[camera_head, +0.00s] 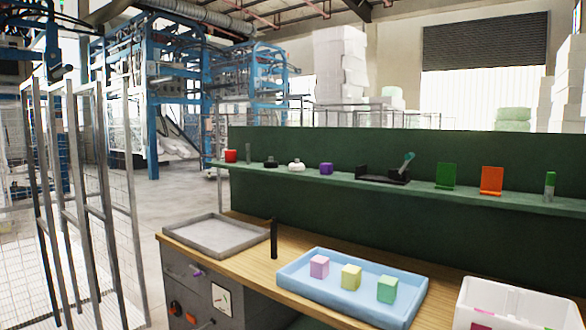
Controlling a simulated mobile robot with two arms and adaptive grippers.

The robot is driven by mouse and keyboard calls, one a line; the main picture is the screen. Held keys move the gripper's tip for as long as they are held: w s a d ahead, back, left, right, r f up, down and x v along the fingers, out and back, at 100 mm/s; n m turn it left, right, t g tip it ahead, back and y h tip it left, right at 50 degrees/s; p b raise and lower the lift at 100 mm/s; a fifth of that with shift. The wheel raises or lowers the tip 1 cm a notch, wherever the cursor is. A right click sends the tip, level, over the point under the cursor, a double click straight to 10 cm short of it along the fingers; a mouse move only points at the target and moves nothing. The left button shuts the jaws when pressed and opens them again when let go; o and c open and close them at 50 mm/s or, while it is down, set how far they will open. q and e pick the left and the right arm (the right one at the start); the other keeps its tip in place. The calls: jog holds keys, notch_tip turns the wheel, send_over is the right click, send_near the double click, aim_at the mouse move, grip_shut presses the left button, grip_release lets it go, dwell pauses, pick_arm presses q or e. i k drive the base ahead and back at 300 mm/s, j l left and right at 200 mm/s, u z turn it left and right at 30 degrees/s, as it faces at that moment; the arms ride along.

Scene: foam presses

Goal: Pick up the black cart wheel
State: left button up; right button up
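I cannot make out anything that is clearly a black cart wheel. A small black object (271,162) sits on the green shelf, left of a white object with a dark top (296,166). It is too small to tell whether it is a wheel. A black upright piece (274,239) stands on the wooden bench right of the grey tray. Neither of my grippers is in view.
The bench (250,268) carries a grey tray (197,252), a blue tray (285,281) with coloured cubes and a white bin (463,300). The green shelf (400,189) holds several small items. Mesh fencing (105,215) stands left, with bare floor beyond.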

aim_at(270, 164)
jog(key=i+j+z, duration=0.1)
jog(key=z, duration=0.2)
jog(key=i+j+z, duration=0.1)
jog(key=z, duration=0.2)
jog(key=i+j+z, duration=0.2)
jog(key=i+j, duration=0.15)
jog(key=j, duration=0.3)
jog(key=i+j+z, duration=0.1)
jog(key=j, duration=0.25)
jog(key=i+j+z, duration=0.25)
jog(key=j, duration=0.5)
jog(key=i+j+z, duration=0.1)
jog(key=j, duration=0.3)
jog(key=i, duration=0.1)
